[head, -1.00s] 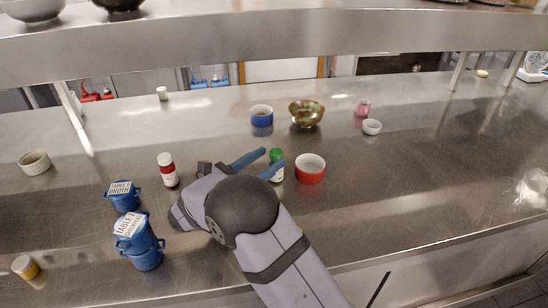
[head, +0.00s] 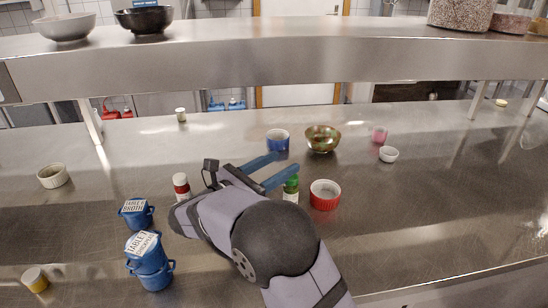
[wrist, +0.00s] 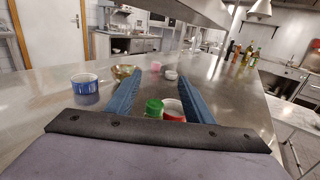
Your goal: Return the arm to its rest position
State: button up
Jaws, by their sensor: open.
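My gripper (head: 268,172) is above the steel counter (head: 420,215), its two blue fingers apart with nothing between them that I can see held. In the head view a green-capped bottle (head: 291,188) stands just beside the near finger, partly hidden by my arm. In the wrist view the green cap (wrist: 154,107) shows between and beyond the fingers (wrist: 155,85), lower down. A red ramekin (head: 325,194) stands right of the bottle. A red-capped bottle (head: 182,186) stands left of my arm.
Blue pots with labelled lids (head: 149,262) stand at the front left. A blue ramekin (head: 277,140), a patterned bowl (head: 322,138) and a white cup (head: 389,154) stand farther back. A steel shelf (head: 280,55) spans above the counter. The right side of the counter is mostly clear.

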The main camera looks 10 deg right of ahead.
jog(key=s+d+m+g+y+p, duration=0.5)
jog(key=s+d+m+g+p, duration=0.4)
jog(key=s+d+p, duration=0.5)
jog(key=s+a+r+m+y+p, duration=0.2)
jog(key=s+a+m+y+p, duration=0.2)
jog(key=s+m+y+p, duration=0.1)
jog(key=s+a+r+m+g+y+p, duration=0.1)
jog(key=s+a+r+m+y+p, duration=0.1)
jog(key=s+a+m+y+p, duration=0.2)
jog(key=s+m+p, duration=0.3)
jog(key=s+m, duration=0.3)
jog(key=m, duration=0.1)
jog(key=shift+a+y, duration=0.4)
